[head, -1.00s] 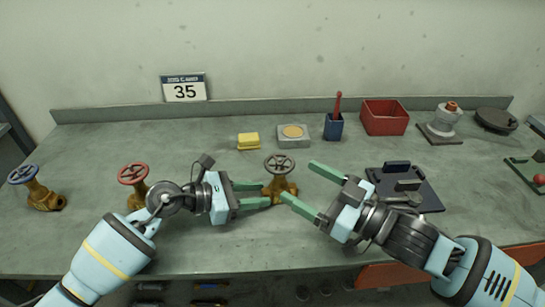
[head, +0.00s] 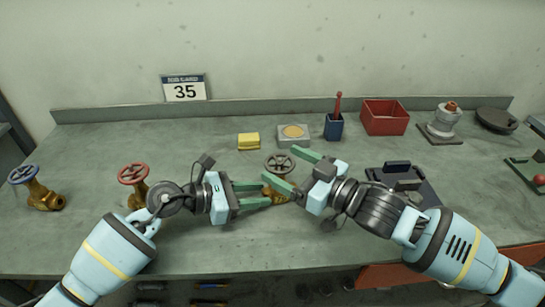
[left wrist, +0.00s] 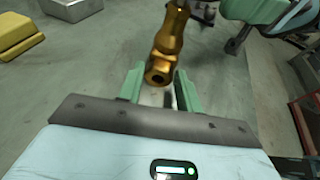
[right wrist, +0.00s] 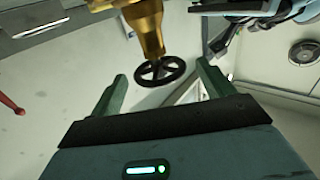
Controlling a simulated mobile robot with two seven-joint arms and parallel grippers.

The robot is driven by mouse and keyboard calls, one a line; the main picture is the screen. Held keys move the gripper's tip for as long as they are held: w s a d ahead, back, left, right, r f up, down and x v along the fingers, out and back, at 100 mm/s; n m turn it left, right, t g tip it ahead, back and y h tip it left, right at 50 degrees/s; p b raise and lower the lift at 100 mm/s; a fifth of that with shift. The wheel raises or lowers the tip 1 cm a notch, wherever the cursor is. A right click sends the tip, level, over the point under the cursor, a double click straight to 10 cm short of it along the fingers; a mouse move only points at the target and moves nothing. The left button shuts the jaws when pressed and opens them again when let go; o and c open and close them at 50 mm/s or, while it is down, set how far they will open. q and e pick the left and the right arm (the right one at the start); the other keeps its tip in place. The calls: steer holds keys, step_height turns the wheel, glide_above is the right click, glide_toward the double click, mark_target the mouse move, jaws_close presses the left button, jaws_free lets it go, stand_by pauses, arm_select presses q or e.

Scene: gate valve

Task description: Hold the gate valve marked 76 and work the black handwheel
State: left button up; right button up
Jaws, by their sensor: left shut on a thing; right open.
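The brass gate valve (head: 275,196) with the black handwheel (head: 279,163) stands upright on the bench, its body partly hidden by green fingers. No mark 76 is readable. My left gripper (head: 263,193) is shut on the valve body from the left; the brass body (left wrist: 168,38) also shows at its fingers in the left wrist view. My right gripper (head: 284,167) is open, its fingers at about handwheel height from the right. In the right wrist view the handwheel (right wrist: 160,71) lies between the open fingertips (right wrist: 160,73); contact cannot be told.
A red-wheel valve (head: 132,174) and a blue-wheel valve (head: 37,189) stand at the left. Behind are a yellow block (head: 248,141), a grey block (head: 293,136), a blue cup (head: 333,128) and a red bin (head: 384,118). A wall sign (head: 185,88) reads 35.

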mark_target(272, 158)
steer(key=shift+x, duration=2.15)
steer(key=c, duration=1)
